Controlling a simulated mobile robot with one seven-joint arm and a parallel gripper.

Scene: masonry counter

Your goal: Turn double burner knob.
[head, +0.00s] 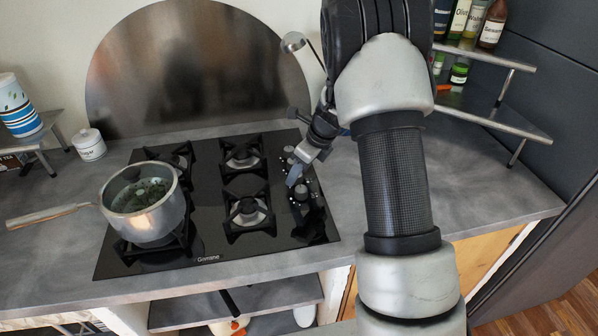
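The black gas cooktop (214,257) is set into the grey counter. Its knobs run along its right side. One silver knob (301,191) shows just below my gripper, and another knob (289,152) shows behind it. Which of them is the double burner knob I cannot tell. My gripper (294,178) points down over the knob row, its tip very close to the knobs. Whether it touches one is unclear. The fingers are small and seen from the side, so their opening does not show. My arm comes in from the right.
A pot (146,224) with greens stands on the front left burner, its handle pointing left. A round metal backsplash (190,60) rises behind. A bottle rack (500,122) stands at right. A white lidded jar (89,146) stands at left. The counter right of the cooktop is partly clear.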

